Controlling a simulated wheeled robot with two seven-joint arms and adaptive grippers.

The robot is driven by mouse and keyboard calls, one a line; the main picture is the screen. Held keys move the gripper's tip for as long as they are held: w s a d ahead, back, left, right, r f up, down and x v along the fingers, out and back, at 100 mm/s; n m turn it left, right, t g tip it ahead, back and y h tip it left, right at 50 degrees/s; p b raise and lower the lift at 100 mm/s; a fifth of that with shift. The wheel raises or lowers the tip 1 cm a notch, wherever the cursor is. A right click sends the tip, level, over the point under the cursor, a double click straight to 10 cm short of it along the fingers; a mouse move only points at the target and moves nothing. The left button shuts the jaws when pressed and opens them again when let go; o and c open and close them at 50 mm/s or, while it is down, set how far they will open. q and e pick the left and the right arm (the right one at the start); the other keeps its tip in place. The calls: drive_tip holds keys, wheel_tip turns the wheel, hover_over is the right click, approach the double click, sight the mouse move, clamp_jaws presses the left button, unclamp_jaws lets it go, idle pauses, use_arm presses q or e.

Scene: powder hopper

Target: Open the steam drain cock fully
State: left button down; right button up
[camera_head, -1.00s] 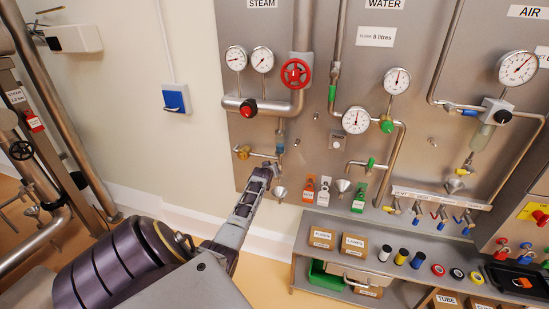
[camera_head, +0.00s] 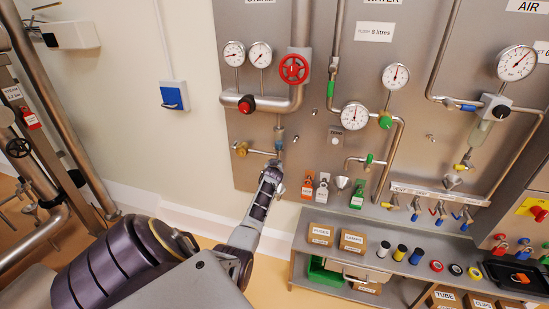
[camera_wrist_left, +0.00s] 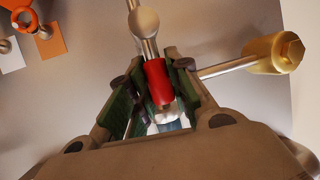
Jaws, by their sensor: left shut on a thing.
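The steam drain cock sits on the thin pipe at the lower left of the panel, under the STEAM line. In the left wrist view its red-sleeved lever (camera_wrist_left: 158,84) lies between the fingers, with a round steel body (camera_wrist_left: 143,22) beyond it. My left gripper (camera_wrist_left: 157,75) is shut on the red lever; it also shows in the head view (camera_head: 272,172), just below the cock's pipe (camera_head: 279,136). The gripper hides the lever in the head view. My right gripper is not in view.
A brass fitting (camera_head: 241,149) ends the side pipe to the left, and also shows in the wrist view (camera_wrist_left: 273,53). Orange and white tags (camera_head: 307,186) hang close on the right. A red handwheel (camera_head: 294,69) and gauges are above. A shelf with boxes (camera_head: 320,234) stands below right.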

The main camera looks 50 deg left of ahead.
use_arm(q)
drive_tip(key=shift+f, duration=0.15)
drive_tip(key=c, duration=1.3)
unclamp_jaws()
drive_tip(key=shift+s+d, duration=0.15)
drive_tip(key=shift+d, duration=0.05)
drive_tip(key=v, duration=1.1)
drive_tip(key=shift+s+r, duration=0.2)
drive_tip(key=shift+r, duration=0.1)
drive_tip(key=shift+d, duration=0.15)
